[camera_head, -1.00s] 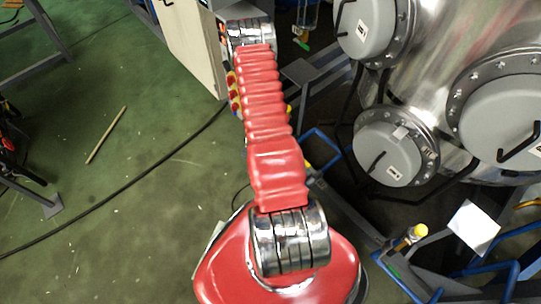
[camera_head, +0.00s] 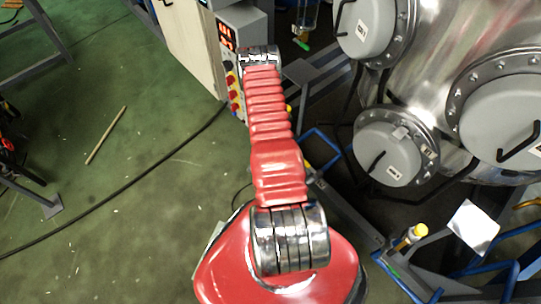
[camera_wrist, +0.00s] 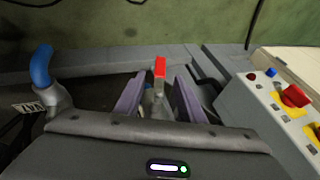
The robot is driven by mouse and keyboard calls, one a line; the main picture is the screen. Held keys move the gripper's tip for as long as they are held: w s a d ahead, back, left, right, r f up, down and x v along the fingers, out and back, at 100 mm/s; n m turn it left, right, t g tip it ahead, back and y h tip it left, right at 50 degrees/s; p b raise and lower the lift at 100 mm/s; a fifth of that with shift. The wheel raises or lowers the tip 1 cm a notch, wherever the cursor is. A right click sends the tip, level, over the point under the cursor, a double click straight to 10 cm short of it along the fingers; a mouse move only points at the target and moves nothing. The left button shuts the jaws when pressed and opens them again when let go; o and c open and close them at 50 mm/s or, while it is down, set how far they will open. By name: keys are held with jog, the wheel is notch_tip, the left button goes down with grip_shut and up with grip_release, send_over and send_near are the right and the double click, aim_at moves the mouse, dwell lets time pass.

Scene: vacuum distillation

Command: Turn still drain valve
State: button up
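A small valve with an upright red handle (camera_wrist: 159,68) shows in the middle of the wrist view, its metal body below the handle. My gripper (camera_wrist: 158,88) is open, with its two purple-grey fingers apart on either side of the valve. There appears to be space between the handle and each finger. The lower part of the valve is partly hidden by my gripper's dark body. In the head view, my red arm hides the gripper and this valve.
A control box (camera_wrist: 270,105) with red and blue buttons stands close on the right; it also shows in the head view (camera_head: 246,27). A blue handle (camera_wrist: 41,66) is at the left. A large steel vessel (camera_head: 440,70) fills the head view's upper right. Green floor (camera_head: 100,190) lies open at left.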

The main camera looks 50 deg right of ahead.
jog(key=shift+f, duration=0.1)
jog(key=shift+x, duration=3.7)
jog(key=shift+c, duration=0.5)
grip_shut()
